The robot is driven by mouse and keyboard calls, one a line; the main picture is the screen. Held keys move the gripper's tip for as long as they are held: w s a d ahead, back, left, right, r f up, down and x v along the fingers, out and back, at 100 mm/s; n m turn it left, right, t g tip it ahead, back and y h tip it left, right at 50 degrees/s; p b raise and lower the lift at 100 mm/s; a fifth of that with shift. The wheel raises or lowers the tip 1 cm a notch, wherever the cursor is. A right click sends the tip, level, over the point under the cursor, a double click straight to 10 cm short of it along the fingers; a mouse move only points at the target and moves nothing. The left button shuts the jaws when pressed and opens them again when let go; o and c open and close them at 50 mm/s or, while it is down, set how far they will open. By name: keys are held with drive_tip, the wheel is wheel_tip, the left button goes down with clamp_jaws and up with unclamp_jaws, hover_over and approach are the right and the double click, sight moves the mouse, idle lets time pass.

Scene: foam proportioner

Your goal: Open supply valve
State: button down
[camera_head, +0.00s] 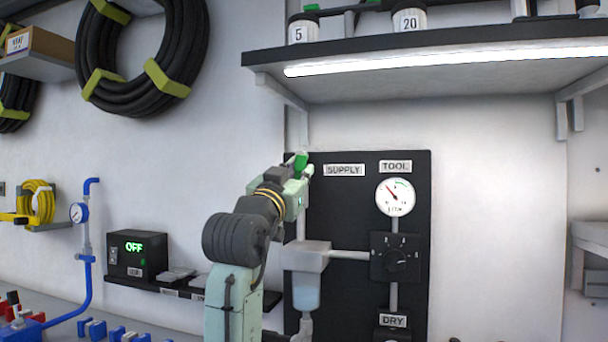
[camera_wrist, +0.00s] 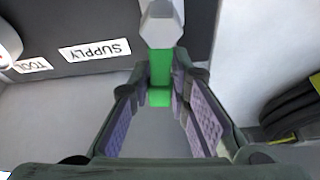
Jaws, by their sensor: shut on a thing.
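The supply valve's green handle (camera_head: 300,161) shows at the upper left of the black panel (camera_head: 345,220), left of the SUPPLY label (camera_head: 344,170). My gripper (camera_head: 299,174) is at the handle from below. In the wrist view the green handle (camera_wrist: 160,68) lies between the tips of my gripper (camera_wrist: 161,82), which is shut on it. A grey valve body (camera_wrist: 161,22) shows just beyond the handle. My arm and gripper hide part of the valve and the pipe below it in the head view.
A pressure gauge (camera_head: 395,197) and a black knob (camera_head: 396,260) are on the panel's right. A lit shelf (camera_head: 450,70) overhangs the panel. A filter bowl (camera_head: 306,290) hangs below the valve. A black hose coil (camera_head: 135,60) is on the left wall.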

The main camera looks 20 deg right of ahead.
drive_tip(key=shift+w+a+r+n+t+y, duration=0.1)
drive_tip(key=shift+w+a+n+t+y, duration=0.15)
drive_tip(key=shift+n, duration=0.4)
drive_tip(key=shift+a+n+t+y, duration=0.1)
drive_tip(key=shift+n+t+y, duration=0.25)
drive_tip(key=shift+n, duration=0.3)
drive_tip(key=c, duration=1.5)
unclamp_jaws()
drive_tip(key=v, duration=1.2)
